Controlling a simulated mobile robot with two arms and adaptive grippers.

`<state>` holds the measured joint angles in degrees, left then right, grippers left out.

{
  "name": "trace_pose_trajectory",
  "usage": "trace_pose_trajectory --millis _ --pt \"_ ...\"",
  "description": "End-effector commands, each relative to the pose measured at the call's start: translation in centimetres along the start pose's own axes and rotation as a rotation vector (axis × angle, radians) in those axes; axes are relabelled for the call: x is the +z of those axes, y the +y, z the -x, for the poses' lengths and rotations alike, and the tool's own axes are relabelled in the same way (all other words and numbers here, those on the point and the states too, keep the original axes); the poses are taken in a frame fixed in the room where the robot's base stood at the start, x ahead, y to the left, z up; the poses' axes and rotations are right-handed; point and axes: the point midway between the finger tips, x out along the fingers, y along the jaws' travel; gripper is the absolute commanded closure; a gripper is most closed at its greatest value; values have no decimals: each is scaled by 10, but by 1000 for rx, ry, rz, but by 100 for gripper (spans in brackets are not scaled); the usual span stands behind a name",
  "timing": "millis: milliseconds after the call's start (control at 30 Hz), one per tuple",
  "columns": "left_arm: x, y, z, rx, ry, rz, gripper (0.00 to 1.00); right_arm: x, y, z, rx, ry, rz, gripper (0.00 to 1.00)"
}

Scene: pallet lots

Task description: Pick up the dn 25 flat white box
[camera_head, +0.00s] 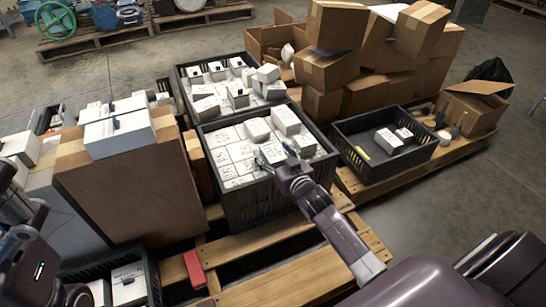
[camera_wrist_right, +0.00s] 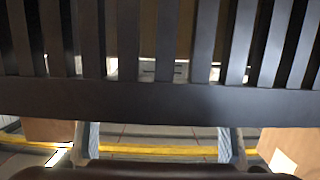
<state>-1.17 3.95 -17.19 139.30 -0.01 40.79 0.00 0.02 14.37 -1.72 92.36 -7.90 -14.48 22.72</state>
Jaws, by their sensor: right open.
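Many white boxes with dark handwriting fill the front black crate (camera_head: 262,205); the writing is too small to read, so I cannot tell which is the DN 25 flat box. A few loose white boxes (camera_head: 286,120) lie on top of the packed layer. My right gripper (camera_head: 272,156) is over the right part of this crate, close to the box tops. Its two fingers (camera_wrist_right: 160,143) stand wide apart in the right wrist view, with the slatted crate wall (camera_wrist_right: 160,104) filling the upper part. My left gripper (camera_head: 22,240) is partly visible at the left edge, its jaws unclear.
A second black crate of white boxes (camera_head: 186,85) stands behind. A black crate (camera_head: 385,172) holding two white boxes (camera_head: 389,141) stands to the right. Stacked cardboard boxes (camera_head: 327,71) rise behind it. A large cardboard box (camera_head: 130,195) stands left. Wooden pallets (camera_head: 255,240) lie underneath.

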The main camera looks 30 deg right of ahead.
Motion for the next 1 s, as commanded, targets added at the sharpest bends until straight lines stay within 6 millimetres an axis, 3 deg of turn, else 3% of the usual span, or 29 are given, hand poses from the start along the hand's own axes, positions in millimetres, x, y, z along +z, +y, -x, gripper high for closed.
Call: trace_pose_trajectory --millis 67,467,767,933,1000 --pt "0 0 0 0 0 0 0 0 0 0 0 0 0 38" --pt "0 0 0 0 0 0 0 0 0 0 -1 1 0 82" --pt "0 0 -1 0 0 1 0 -3 0 1 -1 2 0 83" --pt "-1 -1 -6 -4 -1 2 0 -15 0 3 -1 4 0 83" --pt "2 -2 2 -16 -38 4 0 -25 0 5 -1 4 1 83"
